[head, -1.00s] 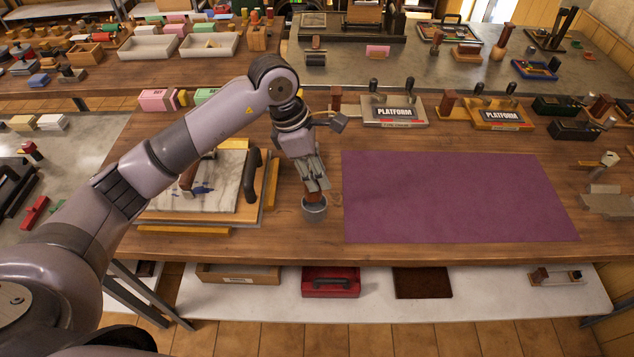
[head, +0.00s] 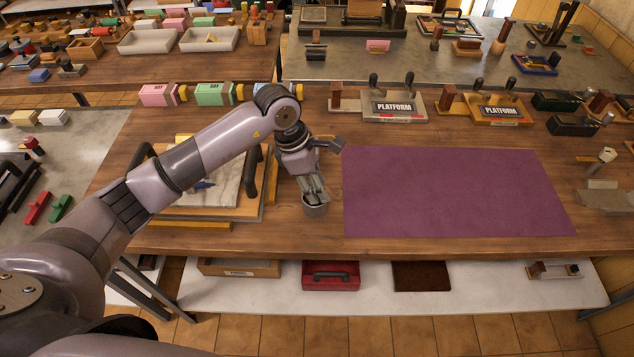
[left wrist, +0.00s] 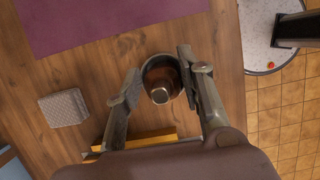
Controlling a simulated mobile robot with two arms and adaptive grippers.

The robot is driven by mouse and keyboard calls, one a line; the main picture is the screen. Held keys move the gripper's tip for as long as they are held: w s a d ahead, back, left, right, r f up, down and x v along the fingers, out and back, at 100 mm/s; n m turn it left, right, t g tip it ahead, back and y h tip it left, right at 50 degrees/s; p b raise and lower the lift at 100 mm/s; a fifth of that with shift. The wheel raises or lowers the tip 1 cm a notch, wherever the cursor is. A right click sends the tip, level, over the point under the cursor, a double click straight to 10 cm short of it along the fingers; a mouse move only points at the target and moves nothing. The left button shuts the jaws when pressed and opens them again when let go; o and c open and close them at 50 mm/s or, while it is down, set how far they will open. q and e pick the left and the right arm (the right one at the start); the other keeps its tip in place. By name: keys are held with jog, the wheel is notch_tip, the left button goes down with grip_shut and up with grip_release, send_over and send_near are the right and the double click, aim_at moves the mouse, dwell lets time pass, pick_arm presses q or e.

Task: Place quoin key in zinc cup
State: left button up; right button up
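The zinc cup (head: 316,210) stands upright on the wooden bench, just left of the purple mat; it also shows in the left wrist view (left wrist: 148,68). The quoin key (left wrist: 161,92), brown with a pale metal end, is inside the cup's rim in the left wrist view. In the head view I cannot make it out behind the fingers. My left gripper (head: 316,194) points down over the cup. Its fingers (left wrist: 158,70) are spread on either side of the cup and key, with gaps visible, holding nothing. My right gripper is not in view.
The purple mat (head: 450,190) lies flat and clear to the right. A board with a marble slab (head: 215,190) and dark handles stands left of the cup. Platform devices (head: 393,106) stand behind the mat. The bench's front edge is close to the cup.

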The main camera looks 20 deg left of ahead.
pick_arm(q)
jog(key=shift+o, duration=1.4)
jog(key=shift+r, duration=0.15)
jog(key=b+v, duration=0.3)
jog(key=v, duration=0.9)
jog(key=shift+b, duration=0.3)
jog(key=shift+s, duration=0.15)
